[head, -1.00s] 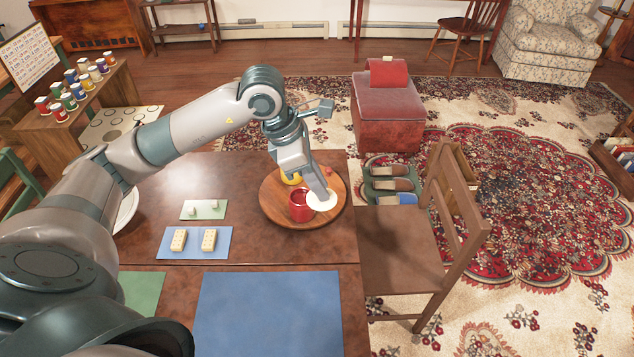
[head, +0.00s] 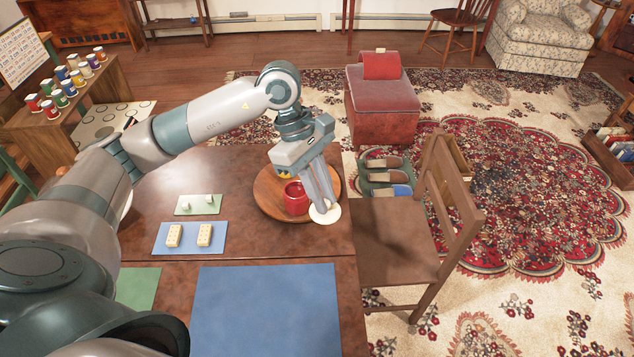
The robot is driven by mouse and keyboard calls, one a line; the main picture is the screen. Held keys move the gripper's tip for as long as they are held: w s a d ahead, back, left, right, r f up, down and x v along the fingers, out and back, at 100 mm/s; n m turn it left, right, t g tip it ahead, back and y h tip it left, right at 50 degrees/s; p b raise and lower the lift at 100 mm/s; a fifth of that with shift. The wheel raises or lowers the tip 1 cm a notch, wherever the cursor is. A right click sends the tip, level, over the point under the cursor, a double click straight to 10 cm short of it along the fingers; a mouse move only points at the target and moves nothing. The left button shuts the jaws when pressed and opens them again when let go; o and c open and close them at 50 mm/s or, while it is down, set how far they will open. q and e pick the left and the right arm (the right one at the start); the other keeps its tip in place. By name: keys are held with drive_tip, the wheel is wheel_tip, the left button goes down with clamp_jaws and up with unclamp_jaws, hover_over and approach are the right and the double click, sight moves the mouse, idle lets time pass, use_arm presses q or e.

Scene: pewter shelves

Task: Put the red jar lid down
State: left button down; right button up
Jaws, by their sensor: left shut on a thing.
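A round, pale cream disc (head: 332,215), which appears to be the lid of the red jar, is at the fingertips of my left gripper (head: 324,206). My left gripper points down and is shut on it. The disc overlaps the front right edge of the round wooden tray (head: 268,205); I cannot tell whether it touches the tray or table. The red jar (head: 295,200) stands on the tray just left of the fingers, and its top looks open. A yellow thing behind it is mostly hidden by the gripper. My right gripper is not in view.
The brown table (head: 250,245) is bare between the tray and the large blue mat (head: 265,310). A smaller blue mat (head: 188,245) with two cream blocks lies to the left. A wooden chair (head: 395,245) stands close against the table's right side.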

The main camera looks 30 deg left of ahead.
sight(328, 220)
use_arm(q)
drive_tip(key=m, duration=0.2)
drive_tip(key=s+d+m+g, duration=0.1)
drive_tip(key=m, duration=0.1)
drive_tip(key=shift+d+g+y, duration=0.2)
drive_tip(key=shift+g+y, duration=0.1)
drive_tip(key=m, duration=0.2)
drive_tip(key=s+d+m+g+y, duration=0.1)
drive_tip(key=m, duration=0.1)
drive_tip(key=shift+s+m, duration=0.1)
drive_tip(key=shift+m, duration=0.3)
drive_tip(key=m+y, duration=0.1)
drive_tip(key=m, duration=0.1)
drive_tip(key=s+m+g+y, duration=0.1)
drive_tip(key=m, duration=0.2)
drive_tip(key=m+y, duration=0.1)
drive_tip(key=m, duration=0.1)
drive_tip(key=shift+s+d+r+m, duration=0.25)
drive_tip(key=shift+s+r+m, duration=0.15)
drive_tip(key=shift+w+d, duration=0.1)
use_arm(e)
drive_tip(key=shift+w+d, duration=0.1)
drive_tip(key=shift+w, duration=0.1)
